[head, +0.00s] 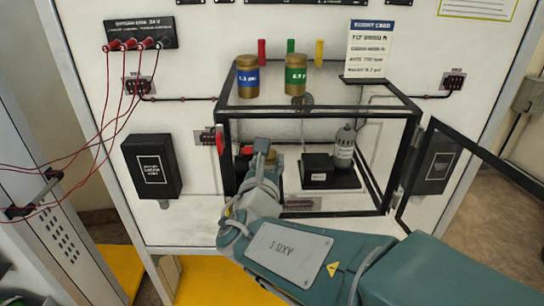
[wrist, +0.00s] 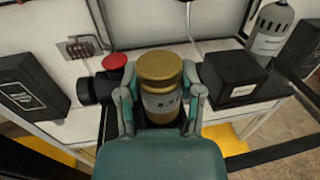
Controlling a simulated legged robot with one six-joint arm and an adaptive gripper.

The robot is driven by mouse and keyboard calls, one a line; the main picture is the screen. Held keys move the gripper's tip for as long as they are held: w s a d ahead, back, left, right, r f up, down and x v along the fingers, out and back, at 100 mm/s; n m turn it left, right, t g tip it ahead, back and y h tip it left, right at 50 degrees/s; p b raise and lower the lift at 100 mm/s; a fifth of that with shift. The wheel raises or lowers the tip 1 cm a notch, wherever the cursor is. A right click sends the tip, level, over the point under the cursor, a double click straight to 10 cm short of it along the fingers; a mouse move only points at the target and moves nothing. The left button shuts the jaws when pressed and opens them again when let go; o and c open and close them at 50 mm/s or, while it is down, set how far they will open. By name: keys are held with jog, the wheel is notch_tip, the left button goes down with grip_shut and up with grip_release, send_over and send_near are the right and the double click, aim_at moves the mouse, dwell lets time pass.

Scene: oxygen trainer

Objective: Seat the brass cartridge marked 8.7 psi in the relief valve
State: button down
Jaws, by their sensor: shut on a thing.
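My gripper (wrist: 162,95) is shut on a brass cartridge (wrist: 160,68) with a pale grey band, upright between the two fingers in the wrist view. The band's print is too small to read. In the head view my gripper (head: 262,160) is inside the black-framed case, and mostly hides this cartridge. Two other brass cartridges stand on top of the case: a blue-banded one (head: 247,77) and a green-banded one (head: 297,77), whose print seems to read 8.7. A black fitting with a red knob (wrist: 115,62) is just left of the held cartridge. The cartridge's lower end is hidden, so I cannot tell whether it is seated.
A black box (wrist: 235,76) and a grey cylinder (wrist: 270,30) stand right of my gripper. The case's frame (head: 322,113) surrounds my arm, and its door (head: 480,160) hangs open at the right. Red cables (head: 105,85) hang at the left.

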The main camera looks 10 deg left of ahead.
jog(key=shift+f, duration=1.25)
jog(key=shift+c, duration=0.8)
grip_release()
jog(key=s, duration=1.2)
jog(key=shift+d, duration=0.4)
jog(key=shift+f, duration=0.1)
